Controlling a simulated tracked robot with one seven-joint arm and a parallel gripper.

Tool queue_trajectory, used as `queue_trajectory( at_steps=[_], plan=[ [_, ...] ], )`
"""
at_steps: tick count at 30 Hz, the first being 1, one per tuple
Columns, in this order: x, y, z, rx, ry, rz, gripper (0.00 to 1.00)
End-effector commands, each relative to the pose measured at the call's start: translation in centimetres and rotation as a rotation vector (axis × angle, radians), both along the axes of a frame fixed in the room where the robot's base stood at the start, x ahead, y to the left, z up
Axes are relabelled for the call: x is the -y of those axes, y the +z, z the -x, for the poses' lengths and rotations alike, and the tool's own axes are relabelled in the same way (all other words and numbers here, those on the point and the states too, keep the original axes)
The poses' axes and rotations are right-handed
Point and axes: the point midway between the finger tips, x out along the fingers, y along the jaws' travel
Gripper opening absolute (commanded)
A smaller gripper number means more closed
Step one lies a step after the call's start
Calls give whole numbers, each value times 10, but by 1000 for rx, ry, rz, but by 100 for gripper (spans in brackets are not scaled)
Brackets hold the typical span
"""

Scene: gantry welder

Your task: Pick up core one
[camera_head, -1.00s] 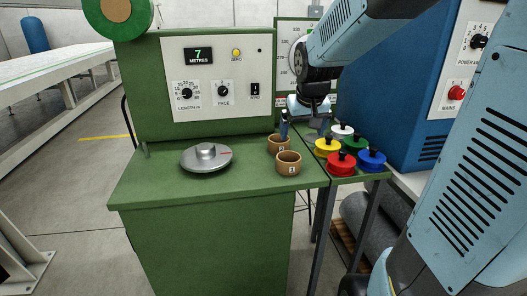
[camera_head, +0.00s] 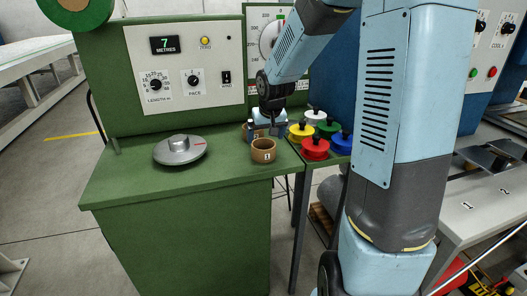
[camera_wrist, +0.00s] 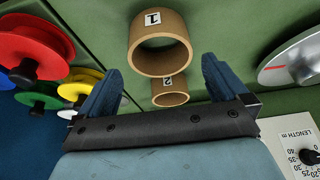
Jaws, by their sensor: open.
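Core one (camera_head: 263,150) is a short tan ring marked 1, standing on the green bench top near its right edge. It also shows at the top middle of the wrist view (camera_wrist: 150,30). Core two (camera_head: 247,131), a similar ring marked 2, stands behind it, partly hidden by my gripper in the head view. In the wrist view core two (camera_wrist: 181,86) lies in line between my fingers. My gripper (camera_head: 268,129) is open and empty, with blue fingers pointing down just behind core one. In the wrist view core one is beyond the fingertips (camera_wrist: 162,68), roughly centred between them.
Yellow (camera_head: 301,132), red (camera_head: 315,149), blue (camera_head: 340,142), green and white spools crowd a small stand to the right. A grey metal disc (camera_head: 180,150) sits left on the bench. The control panel (camera_head: 185,70) rises behind. The bench front is clear.

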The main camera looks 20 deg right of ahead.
Motion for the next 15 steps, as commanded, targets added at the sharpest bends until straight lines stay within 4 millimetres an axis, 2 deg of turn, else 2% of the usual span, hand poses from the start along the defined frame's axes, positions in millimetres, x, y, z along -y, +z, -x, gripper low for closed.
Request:
queue_trajectory(
  at_steps=[3, 11, 15],
  plan=[
    [0, -11, -4, -2, 0, 0, 100],
    [0, -23, -8, -2, 0, 0, 100],
    [-1, -41, -13, -4, 3, 0, 100]
  ],
)
